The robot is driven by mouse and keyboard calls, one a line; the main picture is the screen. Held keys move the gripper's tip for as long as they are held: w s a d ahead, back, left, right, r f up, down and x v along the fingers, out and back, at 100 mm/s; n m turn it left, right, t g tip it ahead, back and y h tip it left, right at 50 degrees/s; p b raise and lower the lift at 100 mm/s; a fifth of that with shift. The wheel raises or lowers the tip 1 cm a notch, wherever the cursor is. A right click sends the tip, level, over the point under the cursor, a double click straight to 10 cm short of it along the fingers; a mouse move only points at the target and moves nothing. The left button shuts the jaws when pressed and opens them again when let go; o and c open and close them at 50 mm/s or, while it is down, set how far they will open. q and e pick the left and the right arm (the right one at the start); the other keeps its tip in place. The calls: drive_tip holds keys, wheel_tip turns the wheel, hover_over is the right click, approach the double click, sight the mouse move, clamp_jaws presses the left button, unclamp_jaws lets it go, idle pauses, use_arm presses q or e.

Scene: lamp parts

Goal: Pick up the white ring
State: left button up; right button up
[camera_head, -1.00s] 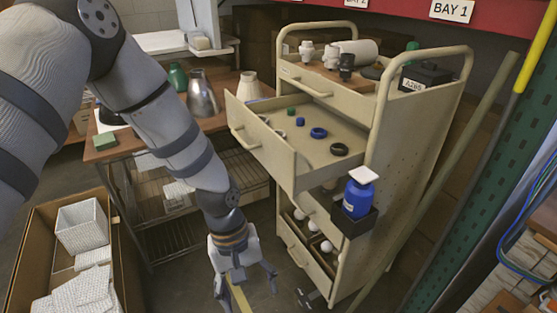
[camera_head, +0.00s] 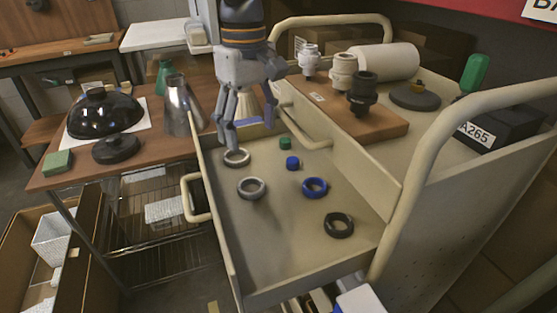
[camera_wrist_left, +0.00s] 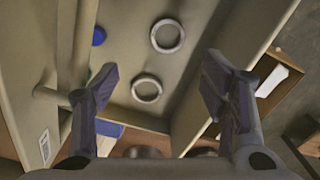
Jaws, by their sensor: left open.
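Two pale grey-white rings lie flat in the open cart drawer (camera_head: 290,255). The nearer pale ring (camera_head: 251,188) is left of the drawer's middle, and it also shows in the left wrist view (camera_wrist_left: 168,36). The farther pale ring (camera_head: 237,157) is near the drawer's far left side, and it also shows in the left wrist view (camera_wrist_left: 147,88). I cannot tell which is the white ring. My left gripper (camera_head: 251,132) is open and empty above the far end of the drawer. In the left wrist view the farther ring lies between the fingers (camera_wrist_left: 160,85), below them.
A blue ring (camera_head: 315,187), a black ring (camera_head: 339,224), a small blue cap (camera_head: 293,163) and a small green cap (camera_head: 285,143) share the drawer. Its walls surround them. The cart top at right holds fittings and a white roll (camera_head: 385,62).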

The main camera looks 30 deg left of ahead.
sight(249, 189)
use_arm(q)
drive_tip(key=f, duration=0.4)
drive_tip(key=s+f+b, duration=0.1)
drive_tip(key=f, duration=0.6)
drive_tip(key=shift+s+a+f, duration=0.15)
drive_tip(key=shift+a+f, duration=0.15)
use_arm(e)
drive_tip(key=s+f, duration=0.1)
drive_tip(key=s, duration=0.1)
drive_tip(key=shift+s+f+g, duration=0.3)
drive_tip(key=shift+s+f, duration=0.05)
drive_tip(key=shift+s, duration=0.05)
use_arm(q)
drive_tip(key=shift+r, duration=0.1)
drive_tip(key=c, duration=0.9)
